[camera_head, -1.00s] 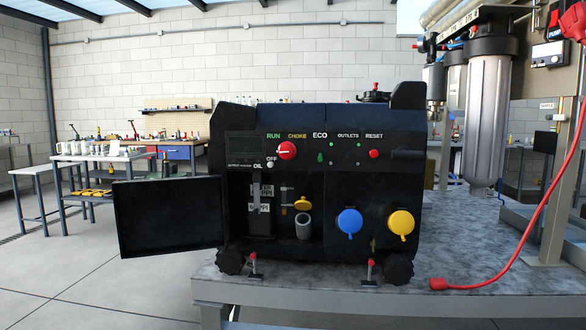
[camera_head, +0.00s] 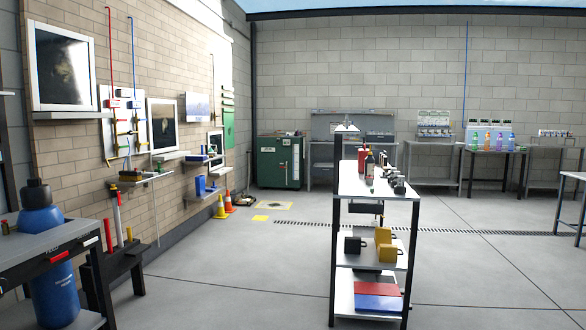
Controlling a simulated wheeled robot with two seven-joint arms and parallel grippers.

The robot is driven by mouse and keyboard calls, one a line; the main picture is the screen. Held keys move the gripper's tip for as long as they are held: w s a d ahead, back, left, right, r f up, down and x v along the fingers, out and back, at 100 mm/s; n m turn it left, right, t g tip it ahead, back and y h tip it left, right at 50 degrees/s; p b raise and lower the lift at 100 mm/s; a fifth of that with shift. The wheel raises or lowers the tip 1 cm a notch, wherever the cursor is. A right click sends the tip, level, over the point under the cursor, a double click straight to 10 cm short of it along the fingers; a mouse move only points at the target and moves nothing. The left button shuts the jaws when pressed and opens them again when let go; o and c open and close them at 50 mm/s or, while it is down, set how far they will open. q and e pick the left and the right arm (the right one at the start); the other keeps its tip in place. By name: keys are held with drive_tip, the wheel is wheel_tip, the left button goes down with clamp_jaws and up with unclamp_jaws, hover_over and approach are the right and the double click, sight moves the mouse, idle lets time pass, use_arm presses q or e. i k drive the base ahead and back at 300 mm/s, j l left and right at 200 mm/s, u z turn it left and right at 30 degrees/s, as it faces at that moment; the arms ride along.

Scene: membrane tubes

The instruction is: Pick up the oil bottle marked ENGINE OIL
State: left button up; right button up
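No bottle with a readable ENGINE OIL mark shows in the head view. A dark bottle (camera_head: 369,165) stands upright on the top of a white shelf cart (camera_head: 352,183); its label is too small to read. A red container (camera_head: 361,157) stands beside it. Several coloured bottles (camera_head: 484,141) stand on a table along the far wall, also too small to read. Neither of my grippers is in view.
Small dark items (camera_head: 397,184) lie on the cart top; yellow and dark boxes (camera_head: 383,245) sit on its middle shelf. A workbench (camera_head: 50,243) with a blue tank (camera_head: 46,262) is at the left. Orange and yellow cones (camera_head: 221,208) stand by the wall. Floor around the cart is clear.

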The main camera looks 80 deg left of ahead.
sight(369, 167)
drive_tip(key=u, duration=2.05)
drive_tip(key=z, duration=0.15)
drive_tip(key=i+j+z, duration=0.3)
drive_tip(key=z, duration=0.15)
drive_tip(key=i+j+z, duration=0.2)
drive_tip(key=j+z, duration=0.25)
drive_tip(key=i+j, duration=0.15)
drive_tip(key=j, duration=0.2)
drive_tip(key=i+j+z, duration=0.15)
drive_tip(key=j, duration=0.25)
drive_tip(key=i+j, duration=0.2)
drive_tip(key=j, duration=0.2)
drive_tip(key=i+j+z, duration=0.1)
drive_tip(key=j, duration=0.25)
drive_tip(key=i+j, duration=0.15)
drive_tip(key=j, duration=0.25)
drive_tip(key=i+j+z, duration=0.15)
drive_tip(key=j, duration=0.25)
drive_tip(key=i+j, duration=0.1)
drive_tip(key=j, duration=0.35)
